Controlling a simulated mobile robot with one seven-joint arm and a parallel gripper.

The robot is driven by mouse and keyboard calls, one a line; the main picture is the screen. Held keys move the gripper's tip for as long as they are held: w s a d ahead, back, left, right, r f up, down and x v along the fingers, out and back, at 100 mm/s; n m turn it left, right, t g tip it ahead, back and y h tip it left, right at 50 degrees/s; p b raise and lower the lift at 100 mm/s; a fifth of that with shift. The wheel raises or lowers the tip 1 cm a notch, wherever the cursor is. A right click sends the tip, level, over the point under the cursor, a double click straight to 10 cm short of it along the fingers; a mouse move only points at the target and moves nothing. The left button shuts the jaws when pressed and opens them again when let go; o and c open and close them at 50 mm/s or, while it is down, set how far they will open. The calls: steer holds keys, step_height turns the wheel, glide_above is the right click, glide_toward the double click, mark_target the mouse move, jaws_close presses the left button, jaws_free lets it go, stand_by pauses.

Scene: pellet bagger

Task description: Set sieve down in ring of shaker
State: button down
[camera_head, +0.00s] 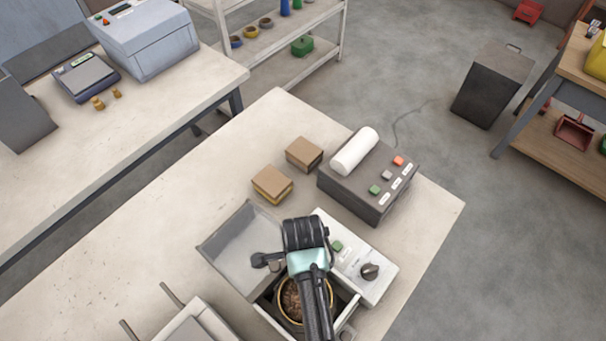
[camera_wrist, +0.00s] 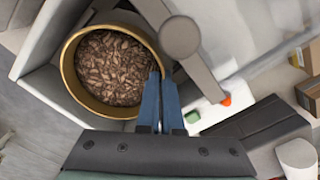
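The sieve is a round brass-rimmed pan (camera_wrist: 66,72) full of brown pellets in the wrist view. It also shows in the head view (camera_head: 281,312), partly hidden by my arm. It lies within the grey walls of the shaker (camera_head: 346,305); whether it rests in the ring or hangs just above it I cannot tell. My gripper (camera_wrist: 160,78) has its two blue fingers close together at the sieve's rim and looks shut on it. In the head view, my fingertips are hidden. A grey bar with a round end (camera_wrist: 180,37) passes beside the sieve.
The shaker's white control panel (camera_head: 366,287) has a dark knob and green button. A grey tray (camera_head: 235,245) adjoins the shaker. Behind stand a dark machine with a white roll (camera_head: 350,192) and two cardboard-coloured blocks (camera_head: 272,181).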

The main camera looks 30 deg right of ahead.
steer(key=c, duration=1.1)
jaws_free()
step_height(320, 180, up, 12)
steer(key=shift+r+p, duration=0.15)
steer(key=shift+p, duration=0.35)
steer(key=shift+w, duration=0.1)
